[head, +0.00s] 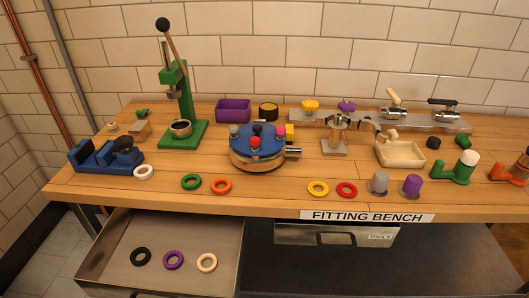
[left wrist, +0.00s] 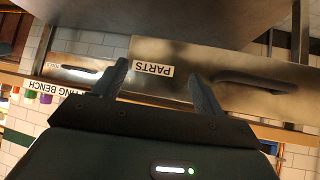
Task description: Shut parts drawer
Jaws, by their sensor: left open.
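The parts drawer (head: 222,232) stands pulled out below the left part of the bench in the head view. A black ring (head: 141,257), a purple ring (head: 173,260) and a cream ring (head: 207,262) lie in it. In the left wrist view, which is upside down, the drawer's metal front (left wrist: 290,102) shows its PARTS label (left wrist: 154,70) and dark bar handle (left wrist: 255,82). My left gripper (left wrist: 158,70) is open, its fingers pointing at the front around the label. The handle is to the right of both fingers. Contact cannot be told. My right gripper is not in view.
The tools drawer (head: 355,235) under the bench's middle looks shut. The wooden benchtop (head: 270,192) above carries a green press (head: 182,105), a blue-topped round fixture (head: 258,150), loose rings and several small parts. Dark open space lies right of the parts drawer.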

